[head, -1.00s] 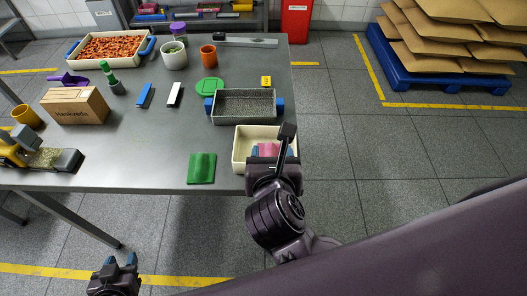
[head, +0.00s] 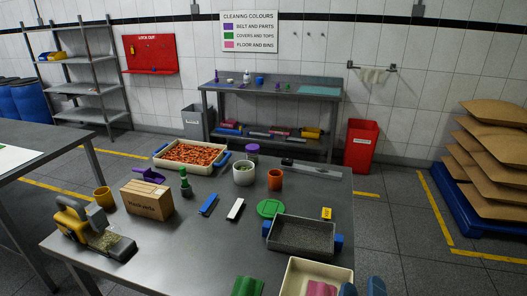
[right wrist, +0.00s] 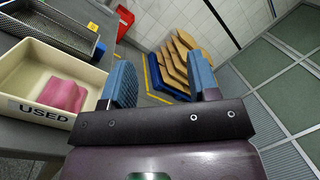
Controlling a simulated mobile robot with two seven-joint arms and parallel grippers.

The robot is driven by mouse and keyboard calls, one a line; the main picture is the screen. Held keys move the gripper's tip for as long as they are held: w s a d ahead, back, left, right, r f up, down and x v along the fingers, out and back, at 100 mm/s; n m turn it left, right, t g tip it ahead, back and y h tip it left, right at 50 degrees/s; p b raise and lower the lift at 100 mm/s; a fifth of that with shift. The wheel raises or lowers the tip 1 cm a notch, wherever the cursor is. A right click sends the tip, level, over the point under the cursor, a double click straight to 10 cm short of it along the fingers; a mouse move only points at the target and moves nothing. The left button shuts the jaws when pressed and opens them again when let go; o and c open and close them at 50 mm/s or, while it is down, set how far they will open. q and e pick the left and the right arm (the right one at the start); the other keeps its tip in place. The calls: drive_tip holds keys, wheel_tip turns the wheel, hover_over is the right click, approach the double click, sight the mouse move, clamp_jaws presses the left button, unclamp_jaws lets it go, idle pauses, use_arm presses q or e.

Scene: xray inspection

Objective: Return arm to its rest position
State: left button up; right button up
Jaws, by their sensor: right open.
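My right gripper (head: 362,287) shows at the bottom edge of the head view as two blue fingertips, just right of the cream bin (head: 288,275). In the right wrist view, its blue fingers (right wrist: 162,82) are wide apart with nothing between them. The bin, labelled USED (right wrist: 43,111), lies left of the fingers there, with a crumpled pink cloth (right wrist: 63,94) inside. The pink cloth also shows at the bottom of the head view (head: 320,289). My left gripper is outside both views.
The grey table (head: 200,255) holds a green cloth (head: 247,286), a metal tray (head: 302,234), a cardboard box (head: 147,200) and a tub of orange pieces (head: 190,152). A blue pallet with stacked sacks (head: 490,160) stands at right. The floor between looks clear.

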drive_tip(key=s+d+f+n+g+y, duration=0.2)
drive_tip(key=d+f+n, duration=0.1)
drive_tip(key=f+n, duration=0.4)
drive_tip(key=s+d+f+n+g+y, duration=0.2)
drive_tip(key=f+n, duration=0.6)
drive_tip(key=n, duration=0.5)
drive_tip(key=s+d+f+n+g+y, duration=0.2)
drive_tip(key=d+f+n, duration=0.3)
drive_tip(key=f+n, duration=0.3)
drive_tip(key=shift+s+n+g, duration=0.6)
drive_tip(key=shift+s+n, duration=0.15)
drive_tip(key=shift+n, duration=0.45)
